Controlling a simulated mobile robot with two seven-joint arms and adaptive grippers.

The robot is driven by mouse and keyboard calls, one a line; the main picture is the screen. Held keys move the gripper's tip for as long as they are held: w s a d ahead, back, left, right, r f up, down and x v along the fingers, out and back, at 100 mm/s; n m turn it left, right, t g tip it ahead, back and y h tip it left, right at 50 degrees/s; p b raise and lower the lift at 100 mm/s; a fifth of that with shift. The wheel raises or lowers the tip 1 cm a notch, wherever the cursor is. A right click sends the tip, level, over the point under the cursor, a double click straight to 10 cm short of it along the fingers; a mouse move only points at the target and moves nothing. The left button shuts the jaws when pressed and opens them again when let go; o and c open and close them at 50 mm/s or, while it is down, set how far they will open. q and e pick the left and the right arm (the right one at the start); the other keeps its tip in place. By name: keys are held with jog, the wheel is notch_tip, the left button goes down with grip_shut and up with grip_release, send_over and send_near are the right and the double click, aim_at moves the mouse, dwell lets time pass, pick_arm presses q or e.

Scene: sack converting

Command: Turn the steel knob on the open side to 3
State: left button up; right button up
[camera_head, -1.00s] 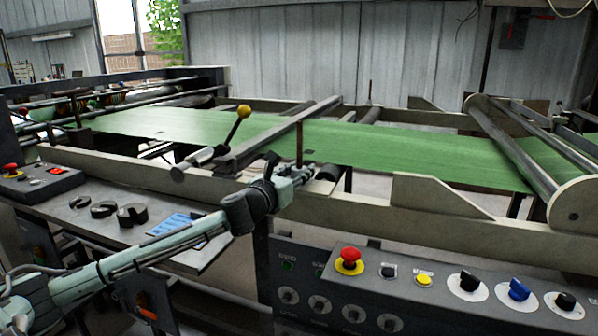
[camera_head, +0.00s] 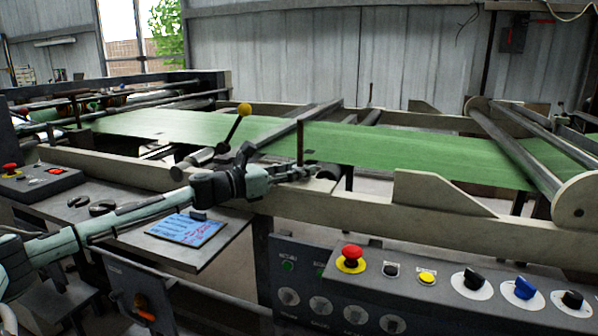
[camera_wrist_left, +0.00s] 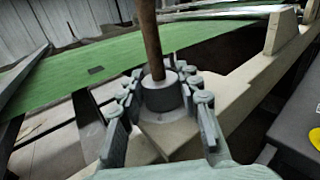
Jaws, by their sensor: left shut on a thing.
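The steel knob (camera_wrist_left: 162,94) shows in the left wrist view as a short grey cylinder on the pale frame beam, with a brown upright rod (camera_wrist_left: 150,40) rising from it. My left gripper (camera_wrist_left: 163,88) has its fingers on both sides of the knob and is shut on it. In the head view, my left gripper (camera_head: 303,173) is at the foot of the same dark rod (camera_head: 300,143), beside the green web. The knob is mostly hidden there by the fingers. No scale or number is legible on it. My right gripper is not in view.
A control panel (camera_head: 450,310) with a red button (camera_head: 351,256) and several selectors stands front right. A blue card (camera_head: 186,229) lies on the grey side table (camera_head: 215,247) under my arm. A yellow-balled lever (camera_head: 244,109) rises left of my gripper. Green web (camera_head: 400,152) runs behind.

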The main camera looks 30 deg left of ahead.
pick_arm(q)
jog(key=o, duration=1.2)
jog(key=shift+c, duration=0.2)
jog(key=shift+v, duration=0.85)
jog(key=v, duration=1)
jog(key=shift+s, duration=0.15)
